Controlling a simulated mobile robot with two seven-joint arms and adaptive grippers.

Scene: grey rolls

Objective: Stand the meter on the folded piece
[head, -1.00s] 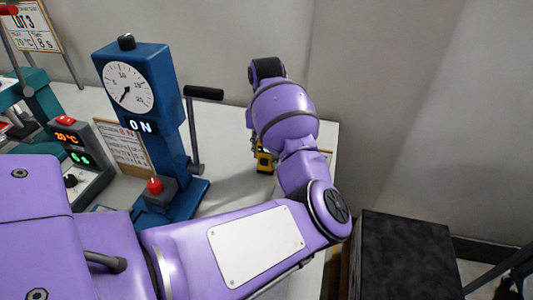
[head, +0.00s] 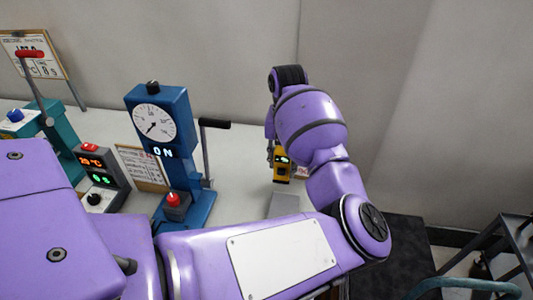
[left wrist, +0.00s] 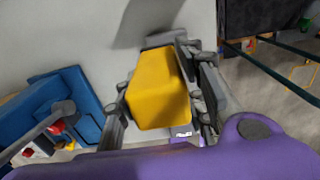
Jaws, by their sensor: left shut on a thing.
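The meter (head: 283,167) is yellow with a small dark display and looks upright in the head view. My left gripper (head: 281,152) is shut on it, mostly hidden by my own wrist. In the left wrist view the meter (left wrist: 158,88) sits between the two fingers of my left gripper (left wrist: 162,95). A flat grey piece (head: 285,204), which looks like the folded piece, lies on the table just in front of the meter in the head view, partly hidden by my arm. I cannot tell whether the meter touches anything below. My right gripper is not in view.
A blue press (head: 168,125) with a dial, an "ON" display and a side lever stands left of the meter. Farther left are a grey control box (head: 100,180), a label board (head: 142,168) and a teal device (head: 58,135). A dark cart (head: 505,245) stands at right.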

